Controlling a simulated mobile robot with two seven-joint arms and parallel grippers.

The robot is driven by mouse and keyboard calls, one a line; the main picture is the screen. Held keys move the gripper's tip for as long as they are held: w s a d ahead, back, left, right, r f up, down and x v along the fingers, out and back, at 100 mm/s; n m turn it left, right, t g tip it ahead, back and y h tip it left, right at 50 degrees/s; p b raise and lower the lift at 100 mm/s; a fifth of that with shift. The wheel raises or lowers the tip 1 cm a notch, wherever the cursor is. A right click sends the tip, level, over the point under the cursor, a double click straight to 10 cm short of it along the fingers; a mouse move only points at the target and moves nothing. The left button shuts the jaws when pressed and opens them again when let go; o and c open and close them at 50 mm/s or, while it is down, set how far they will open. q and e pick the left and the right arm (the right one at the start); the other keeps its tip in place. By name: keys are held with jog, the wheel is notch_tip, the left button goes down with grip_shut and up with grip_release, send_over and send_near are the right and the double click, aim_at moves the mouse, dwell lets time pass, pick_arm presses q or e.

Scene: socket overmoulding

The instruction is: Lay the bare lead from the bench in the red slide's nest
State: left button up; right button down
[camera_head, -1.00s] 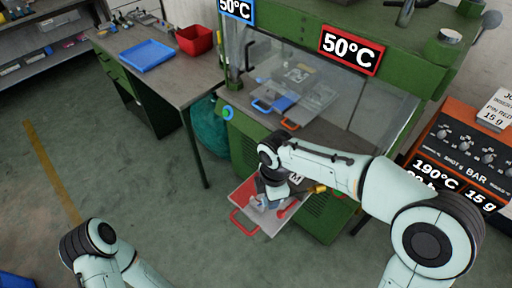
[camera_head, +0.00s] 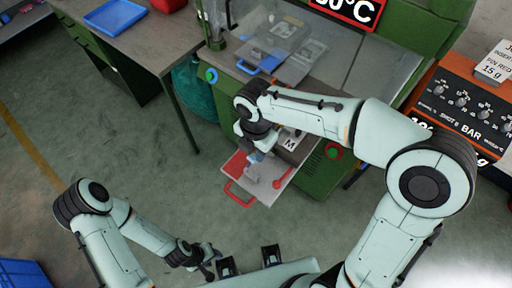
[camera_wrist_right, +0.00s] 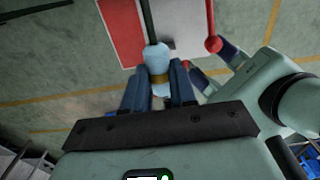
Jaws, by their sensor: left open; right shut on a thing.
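The red slide (camera_head: 285,176) is drawn out from the front of the green machine: a pale plate with a red left end, a red handle (camera_head: 240,196) and a red round-ended lever (camera_head: 277,183). My right gripper (camera_head: 256,152) is over its left part. In the right wrist view the right gripper (camera_wrist_right: 160,88) is shut on the lead (camera_wrist_right: 157,60), a pale blue body with a brass band and a dark cable running away over the plate. I cannot tell whether the lead touches the slide; its nest is not clear. My left gripper (camera_head: 208,268) is open and empty, low at the front, away from the slide.
The blue-handled slide (camera_head: 248,68) lies inside the machine behind its clear guard. The bench (camera_head: 160,45) with a blue tray (camera_head: 115,16) is at upper left. An orange control unit (camera_head: 465,115) stands at right. Floor left of the slide is free.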

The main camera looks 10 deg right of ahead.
jog(key=shift+f+b, duration=2.4)
jog(key=shift+f, duration=1.8)
pick_arm(q)
jog(key=f, duration=0.1)
jog(key=s+f, duration=0.1)
jog(key=f, duration=0.1)
jog(key=s+f, duration=0.1)
jog(key=f, duration=0.1)
jog(key=shift+f, duration=0.2)
pick_arm(e)
jog(key=c, duration=0.8)
grip_release()
pick_arm(q)
jog(key=shift+w+r+p, duration=0.2)
jog(key=shift+r+p, duration=0.4)
jog(key=shift+r, duration=0.05)
jog(key=shift+w+r+p, duration=0.15)
jog(key=shift+r+p, duration=0.45)
pick_arm(e)
notch_tip(320, 180, up, 14)
jog(key=shift+f, duration=0.25)
